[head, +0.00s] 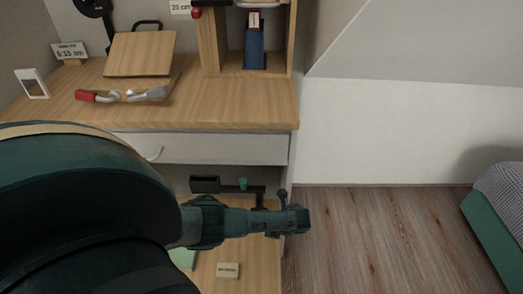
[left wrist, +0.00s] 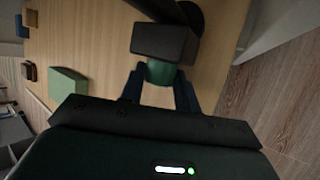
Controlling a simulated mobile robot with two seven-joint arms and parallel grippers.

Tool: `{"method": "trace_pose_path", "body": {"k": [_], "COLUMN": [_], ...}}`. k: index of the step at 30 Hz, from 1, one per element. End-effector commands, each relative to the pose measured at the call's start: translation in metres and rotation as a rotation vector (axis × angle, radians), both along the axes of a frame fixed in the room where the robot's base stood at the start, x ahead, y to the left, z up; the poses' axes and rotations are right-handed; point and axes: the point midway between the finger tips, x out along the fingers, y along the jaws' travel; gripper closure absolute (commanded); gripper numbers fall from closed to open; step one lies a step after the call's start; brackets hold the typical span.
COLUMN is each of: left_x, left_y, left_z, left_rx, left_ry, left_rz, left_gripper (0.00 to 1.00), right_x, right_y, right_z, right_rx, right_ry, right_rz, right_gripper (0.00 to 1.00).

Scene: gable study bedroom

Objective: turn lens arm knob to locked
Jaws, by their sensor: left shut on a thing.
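In the left wrist view my left gripper (left wrist: 160,72) has its two dark fingers on either side of a green round knob (left wrist: 161,76), shut on it. A dark block (left wrist: 164,42) sits just beyond the knob. In the head view my left arm reaches across to the lower shelf; its fingertips cannot be made out there. A black lens arm (head: 256,189) stands behind my wrist, with a small green piece (head: 243,183) on it and a dark box-shaped end (head: 205,185) at its left. No lock marking is readable. My right gripper is not in view.
The desk (head: 230,108) with a white drawer (head: 215,149) overhangs the lower wooden surface (head: 262,262). A small label block (head: 228,270) and a green block (head: 184,258) lie there. Open wooden floor (head: 365,240) is to the right, then a bed (head: 500,210).

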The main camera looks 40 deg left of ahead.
Motion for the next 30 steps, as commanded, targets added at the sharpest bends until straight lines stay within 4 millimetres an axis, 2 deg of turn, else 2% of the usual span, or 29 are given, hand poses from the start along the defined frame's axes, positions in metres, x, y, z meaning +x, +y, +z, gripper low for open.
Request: {"method": "trace_pose_path", "body": {"k": [9,10,17,25,30], "left_x": [-0.0001,-0.0001,-0.0002,0.0001,-0.0014], "left_y": [0.0002,0.0003,0.0002,-0.0005,-0.0009], "left_z": [0.0,0.0,-0.0001,-0.0001,0.005], "left_rx": [0.002,0.002,0.001,-0.001,-0.003], "left_ry": [0.002,0.002,0.002,0.0,-0.001], "left_rz": [-0.002,-0.002,-0.001,-0.003,-0.002], "left_gripper": [0.91,0.66,0.47,0.47,0.47], "right_x": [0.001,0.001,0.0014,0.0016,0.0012], "right_y": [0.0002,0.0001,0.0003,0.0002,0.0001], "right_z": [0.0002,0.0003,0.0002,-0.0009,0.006], "right_rx": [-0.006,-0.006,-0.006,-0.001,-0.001], "right_ry": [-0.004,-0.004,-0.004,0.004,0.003], "right_rz": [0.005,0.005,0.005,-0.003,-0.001], "right_gripper": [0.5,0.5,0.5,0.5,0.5]}}
